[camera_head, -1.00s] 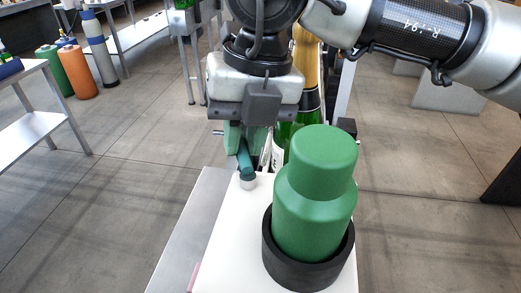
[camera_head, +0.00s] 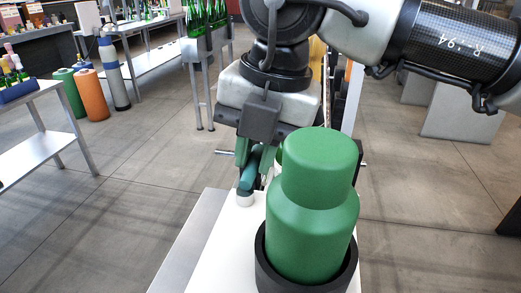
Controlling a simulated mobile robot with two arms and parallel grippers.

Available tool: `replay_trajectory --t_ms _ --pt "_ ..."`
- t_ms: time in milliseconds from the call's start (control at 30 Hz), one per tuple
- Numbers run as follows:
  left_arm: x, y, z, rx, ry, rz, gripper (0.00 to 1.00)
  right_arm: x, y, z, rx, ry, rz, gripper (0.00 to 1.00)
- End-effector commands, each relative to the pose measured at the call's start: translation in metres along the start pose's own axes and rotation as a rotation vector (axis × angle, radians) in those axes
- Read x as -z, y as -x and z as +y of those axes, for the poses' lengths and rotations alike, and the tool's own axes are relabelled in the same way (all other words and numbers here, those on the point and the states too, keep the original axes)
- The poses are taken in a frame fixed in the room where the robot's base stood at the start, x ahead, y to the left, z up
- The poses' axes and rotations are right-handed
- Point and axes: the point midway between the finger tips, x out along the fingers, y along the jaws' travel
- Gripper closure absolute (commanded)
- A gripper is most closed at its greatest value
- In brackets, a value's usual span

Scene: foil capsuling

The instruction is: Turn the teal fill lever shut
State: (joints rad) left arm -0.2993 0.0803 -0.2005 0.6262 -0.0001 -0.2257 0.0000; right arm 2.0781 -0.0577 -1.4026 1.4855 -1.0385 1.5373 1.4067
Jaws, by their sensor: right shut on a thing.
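The teal fill lever (camera_head: 248,178) shows just left of the large green bottle-shaped vessel, above a small white round base (camera_head: 244,199). My right gripper (camera_head: 254,168) reaches down onto it from above, its green fingers around the lever, shut on it. The gripper's body is tilted and hides the lever's upper part. My left gripper is not in view.
The green vessel (camera_head: 312,215) stands in a black round holder (camera_head: 262,262) on the white worktop (camera_head: 205,255), close right of my right gripper. A grey metal ledge (camera_head: 190,240) runs along the left. Side tables, gas cylinders and green bottles (camera_head: 205,15) stand farther back.

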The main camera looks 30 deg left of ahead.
Motion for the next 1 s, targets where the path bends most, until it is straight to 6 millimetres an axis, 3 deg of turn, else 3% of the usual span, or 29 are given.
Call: replay_trajectory --t_ms 233,267,400,767,1000 --pt "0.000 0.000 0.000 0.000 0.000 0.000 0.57 -0.001 0.001 0.000 -0.001 -0.005 -0.003 1.00" --pt "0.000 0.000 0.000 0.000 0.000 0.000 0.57 -0.001 0.001 0.000 -0.001 -0.005 -0.003 0.80" --pt "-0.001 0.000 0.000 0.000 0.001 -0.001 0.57 -0.001 0.001 0.000 -0.001 -0.004 -0.002 0.58" --pt "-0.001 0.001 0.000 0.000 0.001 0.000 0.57 -0.001 0.005 0.000 0.000 -0.003 -0.002 0.57" --pt "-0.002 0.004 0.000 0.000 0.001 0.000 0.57 -0.001 0.046 0.000 -0.002 -0.005 -0.004 0.57"
